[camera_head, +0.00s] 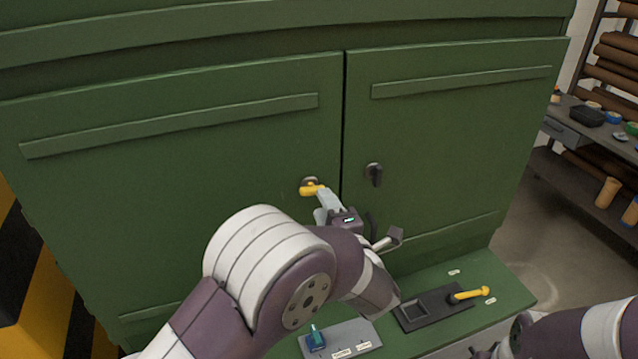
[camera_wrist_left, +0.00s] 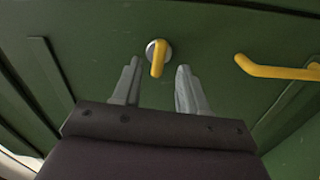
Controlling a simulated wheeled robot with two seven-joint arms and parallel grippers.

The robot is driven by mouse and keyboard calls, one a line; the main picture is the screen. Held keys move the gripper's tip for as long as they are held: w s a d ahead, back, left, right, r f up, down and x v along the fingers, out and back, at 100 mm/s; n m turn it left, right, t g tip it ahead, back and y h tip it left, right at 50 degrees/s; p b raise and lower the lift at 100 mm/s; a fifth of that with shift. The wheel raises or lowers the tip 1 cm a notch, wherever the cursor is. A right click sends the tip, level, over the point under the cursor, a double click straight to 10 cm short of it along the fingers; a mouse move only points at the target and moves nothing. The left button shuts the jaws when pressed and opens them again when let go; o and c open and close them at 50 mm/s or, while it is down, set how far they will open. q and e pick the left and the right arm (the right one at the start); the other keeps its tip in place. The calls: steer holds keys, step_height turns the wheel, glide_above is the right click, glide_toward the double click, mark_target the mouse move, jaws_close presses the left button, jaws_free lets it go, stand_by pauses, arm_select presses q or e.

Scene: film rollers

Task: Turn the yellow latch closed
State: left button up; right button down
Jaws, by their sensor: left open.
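The yellow latch (camera_head: 312,189) is on the left green cabinet door, close to the seam between the doors. In the left wrist view the latch (camera_wrist_left: 157,60) has a round metal base, and its short handle points down in the picture. My left gripper (camera_head: 325,203) is at the latch with its fingers open. In the left wrist view the gripper (camera_wrist_left: 158,74) has one finger on each side of the latch handle, with visible gaps. I cannot tell whether a finger touches it. My right arm shows at the bottom right; its gripper is not clearly visible.
A dark handle (camera_head: 374,174) is on the right door. A bent yellow bar (camera_wrist_left: 275,69) is right of the fingers in the left wrist view. A shelf with brown rolls (camera_head: 615,60) is at the right.

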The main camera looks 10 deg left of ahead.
mark_target(313, 193)
arm_select(q)
steer(key=x, duration=0.1)
steer(key=p+x, duration=0.1)
steer(key=x, duration=0.1)
steer(key=shift+a+r, duration=0.1)
steer(key=shift+a, duration=0.35)
steer(key=shift+w+d, duration=0.1)
steer(key=shift+w, duration=0.05)
arm_select(e)
steer(key=shift+s+a+r, duration=0.1)
steer(key=shift+s+r, duration=0.05)
steer(key=shift+r, duration=0.8)
arm_select(q)
steer(key=shift+c, duration=0.9)
jaws_close()
